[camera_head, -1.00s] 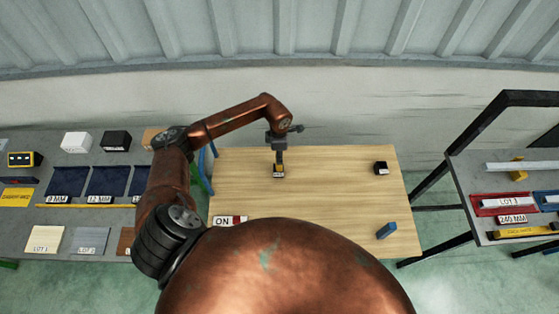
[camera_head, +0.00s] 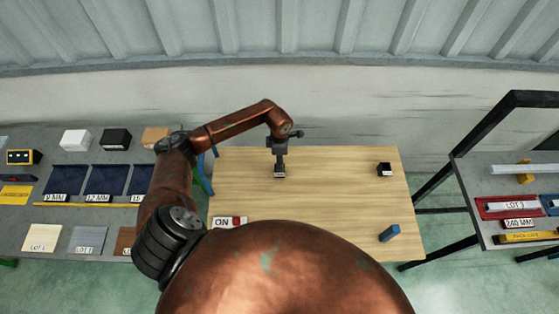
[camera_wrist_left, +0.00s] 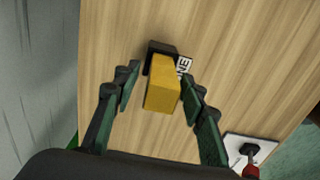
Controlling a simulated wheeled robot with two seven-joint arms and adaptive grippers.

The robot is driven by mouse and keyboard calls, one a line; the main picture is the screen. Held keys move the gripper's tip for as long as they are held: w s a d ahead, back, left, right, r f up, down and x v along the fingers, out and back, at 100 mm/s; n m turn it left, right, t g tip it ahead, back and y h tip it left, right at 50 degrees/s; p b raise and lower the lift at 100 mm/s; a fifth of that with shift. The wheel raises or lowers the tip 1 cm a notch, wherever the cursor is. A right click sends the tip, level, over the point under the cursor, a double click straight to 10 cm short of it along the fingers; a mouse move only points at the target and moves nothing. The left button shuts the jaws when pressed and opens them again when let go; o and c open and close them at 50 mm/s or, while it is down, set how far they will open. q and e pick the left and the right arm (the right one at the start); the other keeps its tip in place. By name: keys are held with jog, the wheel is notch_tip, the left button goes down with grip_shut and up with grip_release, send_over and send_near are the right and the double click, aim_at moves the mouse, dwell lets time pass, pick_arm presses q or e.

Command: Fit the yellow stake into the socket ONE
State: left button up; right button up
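The yellow stake (camera_wrist_left: 163,82) is a block that stands in or right over the black socket ONE (camera_wrist_left: 160,48), whose white label reads "NE" in the wrist view. I cannot tell how deep the stake sits. My left gripper (camera_wrist_left: 160,82) has its two green-grey fingers spread on either side of the stake. A gap shows on the left side; the right finger is close to it. In the head view the left gripper (camera_head: 280,160) points down over the socket (camera_head: 280,175) and hides the stake. My right gripper is not in view.
A second black block (camera_head: 384,169) and a blue block (camera_head: 389,232) stand on the right of the wooden table (camera_head: 330,195). A white plate marked "ON" (camera_head: 226,222) lies at the front left. Cluttered benches stand on both sides.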

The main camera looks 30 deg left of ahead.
pick_arm(q)
notch_tip(320, 180, up, 11)
jog(key=shift+b, duration=0.9)
jog(key=shift+r, duration=0.45)
jog(key=shift+f, duration=0.1)
